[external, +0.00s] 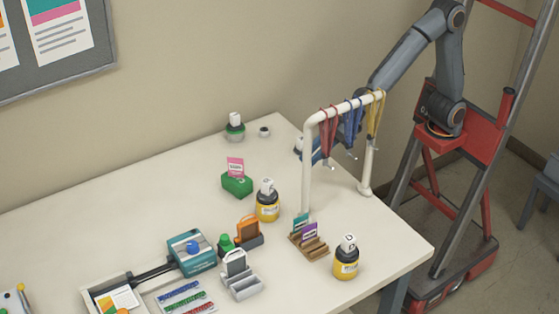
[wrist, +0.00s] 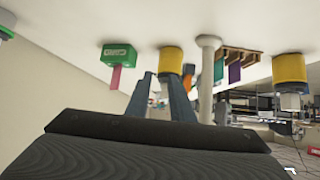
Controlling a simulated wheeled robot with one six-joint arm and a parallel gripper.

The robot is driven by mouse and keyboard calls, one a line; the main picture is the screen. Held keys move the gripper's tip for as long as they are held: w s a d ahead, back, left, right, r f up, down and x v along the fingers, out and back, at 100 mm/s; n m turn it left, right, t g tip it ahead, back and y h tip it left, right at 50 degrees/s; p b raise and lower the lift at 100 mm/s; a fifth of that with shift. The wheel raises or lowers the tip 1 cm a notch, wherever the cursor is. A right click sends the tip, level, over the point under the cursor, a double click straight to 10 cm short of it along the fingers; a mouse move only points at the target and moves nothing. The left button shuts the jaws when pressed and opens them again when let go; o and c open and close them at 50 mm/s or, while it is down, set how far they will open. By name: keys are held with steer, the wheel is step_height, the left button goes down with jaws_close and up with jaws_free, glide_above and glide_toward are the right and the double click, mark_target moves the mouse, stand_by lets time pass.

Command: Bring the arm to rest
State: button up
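My arm reaches down from the red stand and passes behind the white rack (external: 309,170) on the table (external: 110,225). My gripper (external: 303,150) is partly hidden by that rack and its hanging lanyards. In the wrist view, which looks upside down, the two fingers of my gripper (wrist: 160,85) stand apart with a gap between them. I see nothing held in the gap. A yellow bottle (wrist: 171,60) shows beyond the fingers, and the green holder (wrist: 117,52) with a pink card lies to their left.
Red, blue and yellow lanyards (external: 352,120) hang from the rack close to my arm. Another yellow bottle (external: 346,262) and brown card holder (external: 309,245) stand at the front right.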

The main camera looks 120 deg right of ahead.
steer(key=s+f+g, duration=0.1)
steer(key=s+f, duration=0.1)
steer(key=s, duration=0.3)
steer(key=s+a+f+n+g+y, duration=0.1)
steer(key=s+f+g, duration=0.1)
steer(key=s, duration=0.4)
steer(key=s+a+f+g, duration=0.1)
steer(key=s+f, duration=0.1)
steer(key=s, duration=0.3)
steer(key=shift+s+a+f+g, duration=0.15)
steer(key=shift+a+f+g, duration=0.1)
steer(key=shift+f+g, duration=0.1)
steer(key=s+a+f+g+b, duration=0.1)
steer(key=s+f+g+b, duration=0.15)
steer(key=s+f, duration=0.45)
steer(key=s+a+f+g+b, duration=0.1)
steer(key=s+f+g+b, duration=0.15)
steer(key=s, duration=0.75)
steer(key=s+d+r+t+p, duration=0.1)
steer(key=d+r+p, duration=0.1)
steer(key=r+p, duration=1.1)
steer(key=s+d+r+p, duration=0.1)
steer(key=r+p, duration=0.9)
steer(key=p, duration=0.6)
steer(key=shift+g, duration=0.25)
step_height(320, 180, down, 5)
steer(key=b, duration=0.4)
steer(key=shift+w, duration=0.1)
